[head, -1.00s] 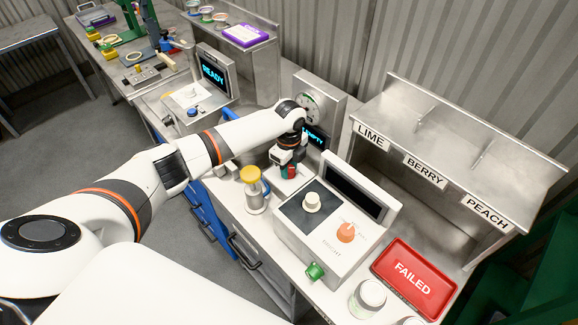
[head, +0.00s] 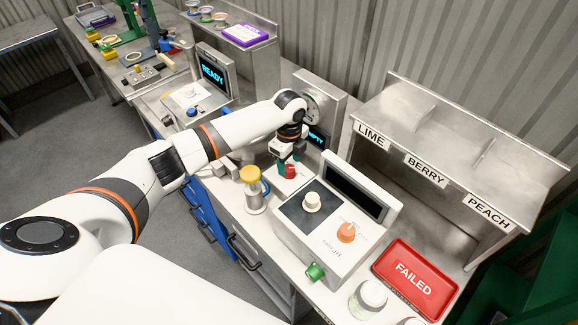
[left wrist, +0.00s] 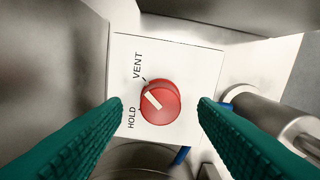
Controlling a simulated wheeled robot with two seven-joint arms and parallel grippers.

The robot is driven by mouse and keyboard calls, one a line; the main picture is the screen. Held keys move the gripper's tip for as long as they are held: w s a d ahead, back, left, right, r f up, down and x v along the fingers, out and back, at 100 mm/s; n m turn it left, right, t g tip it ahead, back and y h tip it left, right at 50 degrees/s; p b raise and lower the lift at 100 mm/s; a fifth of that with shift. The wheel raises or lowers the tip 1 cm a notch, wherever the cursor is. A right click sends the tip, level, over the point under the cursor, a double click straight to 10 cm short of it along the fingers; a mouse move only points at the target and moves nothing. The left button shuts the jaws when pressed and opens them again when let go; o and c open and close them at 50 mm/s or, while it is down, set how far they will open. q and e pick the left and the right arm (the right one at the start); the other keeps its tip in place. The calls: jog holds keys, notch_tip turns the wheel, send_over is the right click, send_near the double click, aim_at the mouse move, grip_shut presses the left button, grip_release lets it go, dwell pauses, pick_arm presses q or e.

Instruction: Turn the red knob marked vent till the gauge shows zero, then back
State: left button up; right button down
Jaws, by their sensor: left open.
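The red knob (head: 291,171) sits on a white plate below the gauge stand, in the head view under my left gripper (head: 288,163). In the left wrist view the knob (left wrist: 160,102) lies between the two green fingertips of my open left gripper (left wrist: 160,100), with gaps on both sides. Its white line points up and left, between the words VENT and HOLD. The gauge (head: 313,106) is partly hidden by my left arm, and its needle cannot be read. My right gripper is not in view.
A yellow-topped canister (head: 252,184) stands close to the left of the knob. A white console (head: 318,235) with a dial and an orange knob stands in front. A small screen (head: 318,137), partly covered, is behind. A red FAILED tray (head: 414,279) lies at right.

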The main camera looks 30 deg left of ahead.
aim_at(289, 168)
pick_arm(q)
notch_tip(289, 168, up, 10)
jog(key=b, duration=0.2)
jog(key=shift+f, duration=0.15)
jog(key=shift+s+f, duration=0.1)
dwell(0.3)
